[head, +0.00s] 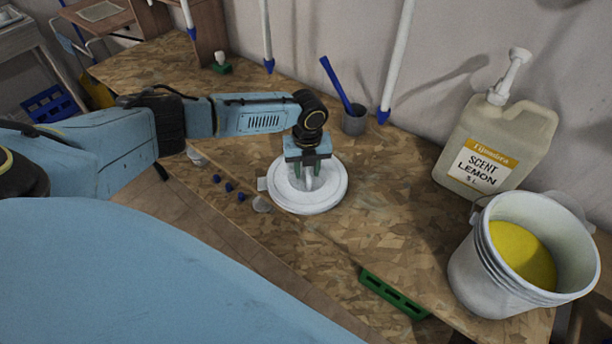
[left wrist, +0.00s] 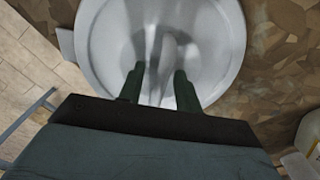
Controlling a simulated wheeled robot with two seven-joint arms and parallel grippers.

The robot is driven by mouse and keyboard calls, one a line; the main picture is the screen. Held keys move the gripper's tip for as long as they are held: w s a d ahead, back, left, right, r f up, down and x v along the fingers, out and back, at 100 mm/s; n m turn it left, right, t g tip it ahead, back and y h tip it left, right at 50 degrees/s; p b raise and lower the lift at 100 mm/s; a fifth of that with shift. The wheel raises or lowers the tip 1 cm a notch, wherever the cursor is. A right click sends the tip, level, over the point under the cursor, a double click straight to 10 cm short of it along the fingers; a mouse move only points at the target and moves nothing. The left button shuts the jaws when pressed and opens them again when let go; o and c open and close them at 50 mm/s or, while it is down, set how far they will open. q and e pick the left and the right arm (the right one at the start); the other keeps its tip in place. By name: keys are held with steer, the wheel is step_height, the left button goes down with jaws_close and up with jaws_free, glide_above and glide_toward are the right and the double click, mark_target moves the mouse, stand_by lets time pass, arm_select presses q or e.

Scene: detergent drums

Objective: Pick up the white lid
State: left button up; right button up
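The white lid (head: 322,206) is round, with a raised grip at its middle and a small tab at its left rim. It appears to lie flat on the wooden worktop. My left gripper (head: 308,174) is right above its centre, pointing down, with the grip showing between the fingers. In the left wrist view the lid (left wrist: 215,45) fills the top middle. There the two dark green fingers of my left gripper (left wrist: 159,88) stand apart, with a clear gap between them. I cannot tell whether they touch the lid. My right gripper is not in view.
A white bucket (head: 475,262) with yellow contents and a lemon scent jug (head: 490,145) stand at right. A grey cup (head: 354,121) holds a blue stick behind the lid. A green slotted piece (head: 393,294) lies near the front edge. Small blue caps (head: 229,187) lie left of the lid.

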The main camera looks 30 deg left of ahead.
arm_select(q)
jaws_close()
steer(key=shift+r, duration=0.1)
